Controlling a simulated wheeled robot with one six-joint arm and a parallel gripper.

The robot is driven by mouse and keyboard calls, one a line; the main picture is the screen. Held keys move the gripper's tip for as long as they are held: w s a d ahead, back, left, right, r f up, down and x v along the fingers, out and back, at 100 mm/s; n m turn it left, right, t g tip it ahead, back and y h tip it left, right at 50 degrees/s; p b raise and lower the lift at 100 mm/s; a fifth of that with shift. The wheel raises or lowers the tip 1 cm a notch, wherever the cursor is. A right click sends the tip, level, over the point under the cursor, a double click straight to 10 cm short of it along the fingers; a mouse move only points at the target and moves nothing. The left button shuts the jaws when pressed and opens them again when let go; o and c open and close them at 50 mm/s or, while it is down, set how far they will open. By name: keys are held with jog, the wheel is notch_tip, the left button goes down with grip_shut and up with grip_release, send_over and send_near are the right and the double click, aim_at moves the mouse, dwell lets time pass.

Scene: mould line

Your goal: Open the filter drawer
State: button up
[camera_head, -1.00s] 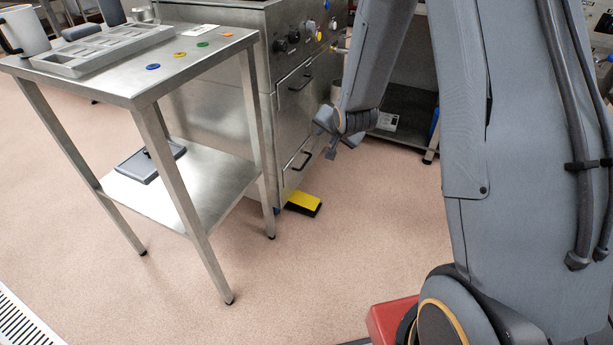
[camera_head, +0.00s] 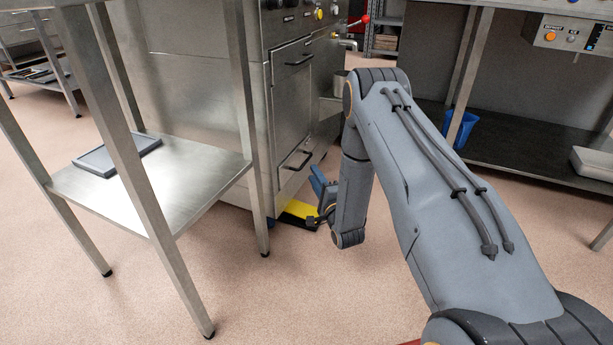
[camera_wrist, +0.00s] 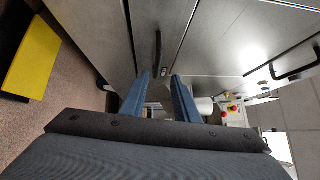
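The steel machine (camera_head: 205,95) has two front panels with dark bar handles, and no filter label is readable. The low drawer front (camera_head: 293,178) has a handle (camera_head: 298,160) near the floor and looks shut. The upper panel (camera_head: 293,100) also looks shut, with its handle (camera_head: 299,60) near its top. My gripper (camera_head: 317,203) is low, in front of the low drawer and partly hidden by my arm. In the wrist view, the blue fingers (camera_wrist: 160,76) are apart and empty. The low handle (camera_wrist: 158,52) lies just beyond the gap between their tips, apparently not gripped.
A yellow and black pedal (camera_head: 299,212) lies on the floor beside my gripper. A steel table (camera_head: 190,190) with a grey lid on its lower shelf stands left of the machine. A dark bench (camera_head: 520,140) is at the right.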

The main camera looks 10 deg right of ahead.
jog(key=w+a+b, duration=0.1)
jog(key=w+b, duration=0.3)
jog(key=w, duration=0.3)
jog(key=shift+w, duration=0.3)
jog(key=shift+a, duration=0.1)
jog(key=shift+c, duration=0.3)
grip_shut()
